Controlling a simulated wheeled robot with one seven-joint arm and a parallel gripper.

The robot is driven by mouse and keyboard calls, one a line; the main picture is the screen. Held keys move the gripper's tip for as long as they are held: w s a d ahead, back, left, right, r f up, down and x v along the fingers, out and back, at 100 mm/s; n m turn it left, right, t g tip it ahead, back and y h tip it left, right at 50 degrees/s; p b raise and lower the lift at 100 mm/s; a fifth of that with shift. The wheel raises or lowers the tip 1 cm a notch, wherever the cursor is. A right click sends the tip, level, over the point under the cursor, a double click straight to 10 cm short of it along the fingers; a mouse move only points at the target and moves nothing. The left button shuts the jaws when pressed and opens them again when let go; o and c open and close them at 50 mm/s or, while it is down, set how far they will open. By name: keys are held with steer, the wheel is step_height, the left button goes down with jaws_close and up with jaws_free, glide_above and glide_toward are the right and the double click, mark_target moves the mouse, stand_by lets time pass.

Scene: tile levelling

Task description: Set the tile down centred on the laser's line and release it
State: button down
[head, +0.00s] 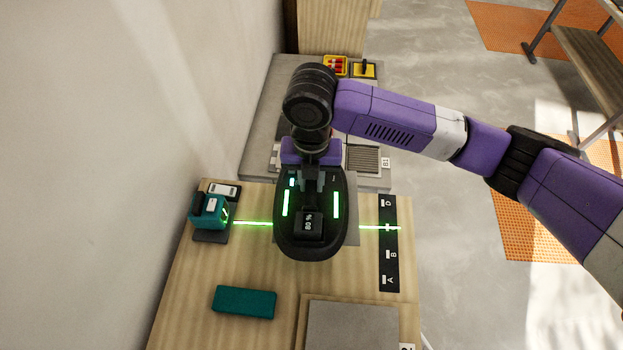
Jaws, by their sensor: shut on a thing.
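The laser (205,214) is a teal box at the left of the wooden bench. Its green line (252,223) runs right across the bench to a black lettered strip (388,270), meeting it between the B and D marks. My gripper (313,182) is over the bench, shut on a black oval lifter (310,240) with two green bars and a display reading 80 %. A grey tile (351,230) shows at the lifter's right edge, mostly hidden under it. The line passes beneath the lifter. I cannot tell whether the tile touches the bench or is centred on the line.
A teal block (244,302) lies at the front left. A grey slab (352,328) on a wooden board is at the front. A wall stands close on the left.

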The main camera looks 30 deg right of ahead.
steer(key=shift+s+a+r, duration=0.1)
steer(key=shift+s+a, duration=0.35)
steer(key=shift+s, duration=0.1)
steer(key=shift+s+a, duration=0.1)
steer(key=shift+f+b, duration=2.8)
steer(key=shift+f, duration=0.95)
steer(key=shift+f+b, duration=0.5)
steer(key=shift+f, duration=0.25)
steer(key=c, duration=1.2)
jaws_free()
steer(key=shift+o, duration=0.2)
steer(key=shift+f, duration=0.15)
